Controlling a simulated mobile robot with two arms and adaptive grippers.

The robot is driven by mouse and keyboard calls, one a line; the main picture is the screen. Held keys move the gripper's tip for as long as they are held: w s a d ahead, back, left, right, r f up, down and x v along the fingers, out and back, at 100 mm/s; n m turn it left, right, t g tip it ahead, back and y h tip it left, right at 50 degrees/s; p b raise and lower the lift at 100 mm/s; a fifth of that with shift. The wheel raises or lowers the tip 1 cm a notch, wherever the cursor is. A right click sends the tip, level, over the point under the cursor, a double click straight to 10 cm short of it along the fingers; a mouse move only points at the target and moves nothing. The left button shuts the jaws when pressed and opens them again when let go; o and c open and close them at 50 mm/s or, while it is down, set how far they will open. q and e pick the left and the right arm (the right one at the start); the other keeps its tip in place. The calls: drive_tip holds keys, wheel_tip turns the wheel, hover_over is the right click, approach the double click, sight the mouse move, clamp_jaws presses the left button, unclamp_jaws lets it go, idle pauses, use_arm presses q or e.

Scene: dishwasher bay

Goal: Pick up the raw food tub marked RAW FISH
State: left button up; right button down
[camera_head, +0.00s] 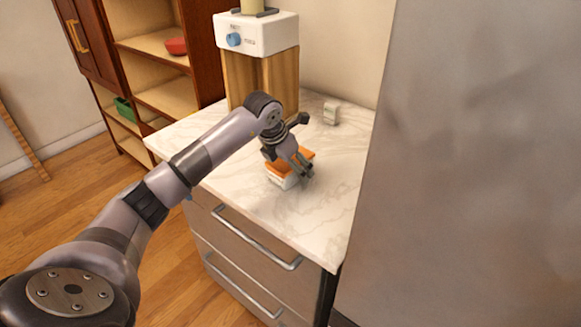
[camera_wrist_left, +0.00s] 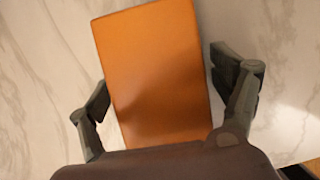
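A small tub (camera_head: 283,179) with a white body and an orange lid stands on the marble counter. Its marking cannot be read in these frames. My left gripper (camera_head: 299,172) is over the tub from above and hides part of it. In the left wrist view the orange lid (camera_wrist_left: 155,70) fills the middle, between the two fingers of my left gripper (camera_wrist_left: 162,100). The fingers are spread on either side, with a small gap at the lid's edges. My right gripper is not in view.
A white-topped dispenser (camera_head: 258,35) on a wooden block stands at the counter's back. A small white item (camera_head: 331,112) lies behind the gripper. A large grey panel (camera_head: 480,160) rises on the right. Drawers with bar handles (camera_head: 255,240) are below the marble counter (camera_head: 325,205).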

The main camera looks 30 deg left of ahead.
use_arm(q)
drive_tip(key=c, duration=1.6)
